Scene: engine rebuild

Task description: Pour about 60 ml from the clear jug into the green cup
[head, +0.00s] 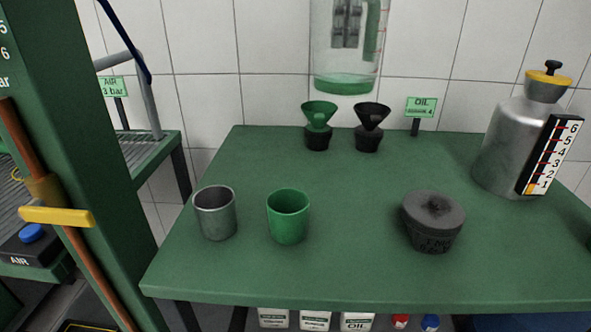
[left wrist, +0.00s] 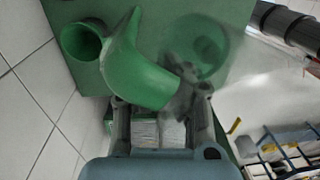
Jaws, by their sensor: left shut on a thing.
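The clear jug (head: 347,60) hangs upright in the air at the top of the head view, its top cut off. Green liquid (head: 345,84) lies level in its bottom. Grey gripper parts (head: 346,22) show at the jug. In the left wrist view my left gripper (left wrist: 186,92) is shut on the jug's green handle (left wrist: 135,70). The green cup (head: 289,216) stands upright on the table, left of centre and nearer than the jug; no liquid is visible in it. My right gripper is not in view.
On the green table (head: 330,275), a grey metal cup (head: 216,213) stands left of the green cup. A dark lidded pot (head: 432,222) is at right. Green (head: 319,124) and black (head: 371,127) funnels stand behind. A metal canister (head: 508,140) is at far right. The middle is clear.

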